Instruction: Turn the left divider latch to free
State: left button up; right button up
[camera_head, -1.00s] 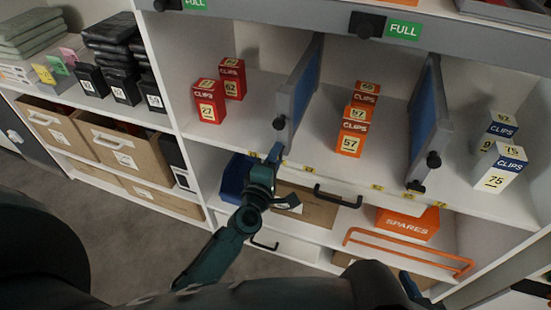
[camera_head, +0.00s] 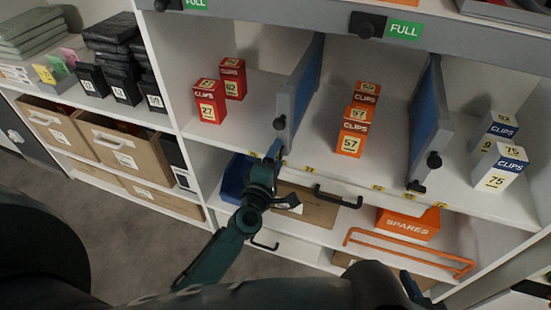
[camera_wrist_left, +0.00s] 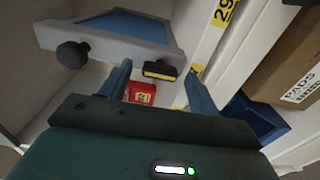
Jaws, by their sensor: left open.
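The left divider (camera_head: 301,90) is a grey-framed blue panel standing on the shelf between red and orange boxes. A round black knob (camera_head: 279,123) sits on its front edge; the knob also shows in the left wrist view (camera_wrist_left: 72,54). The divider latch (camera_wrist_left: 160,70), a short black bar with a yellow stripe, is at the divider's lower front end. My left gripper (camera_head: 274,152) is open at that end. In the left wrist view its fingers (camera_wrist_left: 158,88) stand on either side of the latch; contact cannot be told. A dark part of my right arm's end (camera_head: 412,288) shows at the bottom; its jaws are unclear.
Red clips boxes (camera_head: 211,101) stand left of the divider, orange ones (camera_head: 352,137) right of it. A second divider (camera_head: 426,115) stands further right, with blue-white boxes (camera_head: 499,167) beyond. Below are a black handle (camera_head: 338,197), a blue bin (camera_head: 233,178) and an orange rail (camera_head: 408,252).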

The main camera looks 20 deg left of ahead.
pick_arm(q)
jog(key=shift+s, duration=0.1)
jog(key=s, duration=1.3)
jog(key=shift+a, duration=0.2)
